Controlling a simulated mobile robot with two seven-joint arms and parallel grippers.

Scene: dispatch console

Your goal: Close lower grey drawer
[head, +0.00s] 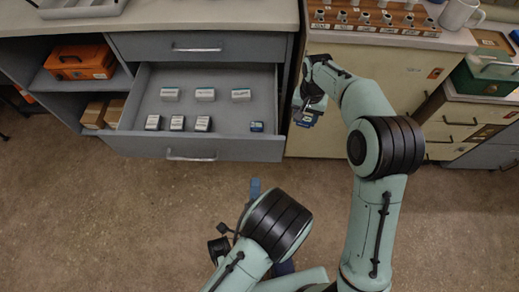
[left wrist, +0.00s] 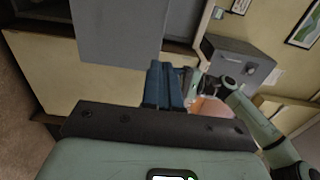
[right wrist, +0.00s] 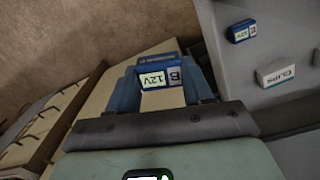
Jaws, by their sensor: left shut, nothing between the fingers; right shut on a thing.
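The lower grey drawer (head: 225,148) is pulled out of the grey cabinet in the head view, with its handle (head: 190,156) on the front panel. Small white-topped boxes stand in it in two rows, and a blue box (head: 257,127) lies near its right front corner. My right gripper (head: 306,112) is just right of the drawer, shut on a blue box marked 12V (right wrist: 158,76). My left gripper (head: 255,188) is in front of the drawer, over the floor, partly hidden by its arm. In the left wrist view its blue fingers (left wrist: 163,85) are together and empty.
The upper grey drawer (head: 195,46) is shut. An orange case (head: 79,62) sits on the shelf at left. A cream cabinet (head: 400,72) stands right of the grey one, behind my right arm. The floor (head: 110,220) before the drawer is clear at left.

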